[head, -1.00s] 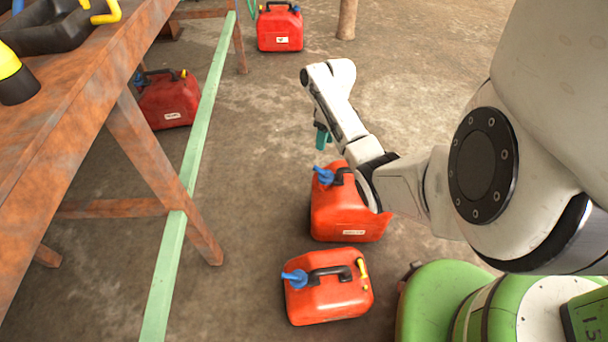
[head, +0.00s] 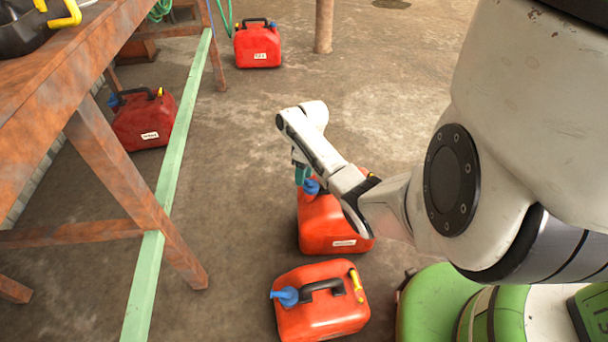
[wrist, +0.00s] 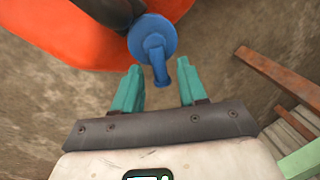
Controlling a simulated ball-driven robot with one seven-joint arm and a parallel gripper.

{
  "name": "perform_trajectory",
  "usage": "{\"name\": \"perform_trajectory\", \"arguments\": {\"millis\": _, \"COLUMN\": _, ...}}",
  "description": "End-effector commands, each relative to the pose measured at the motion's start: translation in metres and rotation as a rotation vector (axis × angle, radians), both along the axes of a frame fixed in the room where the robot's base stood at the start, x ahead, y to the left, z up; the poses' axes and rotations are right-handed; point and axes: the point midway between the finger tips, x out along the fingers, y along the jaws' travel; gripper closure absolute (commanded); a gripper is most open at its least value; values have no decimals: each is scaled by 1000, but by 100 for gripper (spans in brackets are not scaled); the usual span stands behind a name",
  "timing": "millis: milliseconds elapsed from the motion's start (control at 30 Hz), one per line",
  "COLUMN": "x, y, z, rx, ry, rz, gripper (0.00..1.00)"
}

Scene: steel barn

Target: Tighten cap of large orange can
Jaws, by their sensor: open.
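The large orange can (head: 330,232) stands on the floor under my arm, partly hidden by it. Its blue cap with a spout (head: 312,187) shows at its top left, just beside my teal fingertips (head: 302,174). In the wrist view the orange can (wrist: 60,35) is at the upper left, and the blue cap (wrist: 152,38) lies just beyond the fingers. Its spout points down toward the gap between them. My gripper (wrist: 160,86) is open and empty, and I see no contact with the cap.
A smaller orange can (head: 322,312) stands nearer, below the large one. Red cans stand by the rusty table (head: 130,60), one at its legs (head: 142,125) and one farther back (head: 258,46). A pale green rail (head: 165,190) runs at left.

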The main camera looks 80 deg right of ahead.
Motion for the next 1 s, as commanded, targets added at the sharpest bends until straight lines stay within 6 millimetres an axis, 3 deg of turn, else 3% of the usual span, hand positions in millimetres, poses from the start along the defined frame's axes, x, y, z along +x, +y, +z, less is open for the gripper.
{"name": "perform_trajectory", "arguments": {"millis": 67, "x": 0, "y": 0, "z": 0, "rx": 0, "ry": 0, "rz": 0, "gripper": 58}}
{"name": "perform_trajectory", "arguments": {"millis": 500, "x": 0, "y": 0, "z": 0, "rx": 0, "ry": 0, "rz": 0, "gripper": 99}}
{"name": "perform_trajectory", "arguments": {"millis": 1000, "x": -1, "y": -1, "z": 3, "rx": 2, "ry": 1, "rz": -55, "gripper": 100}}
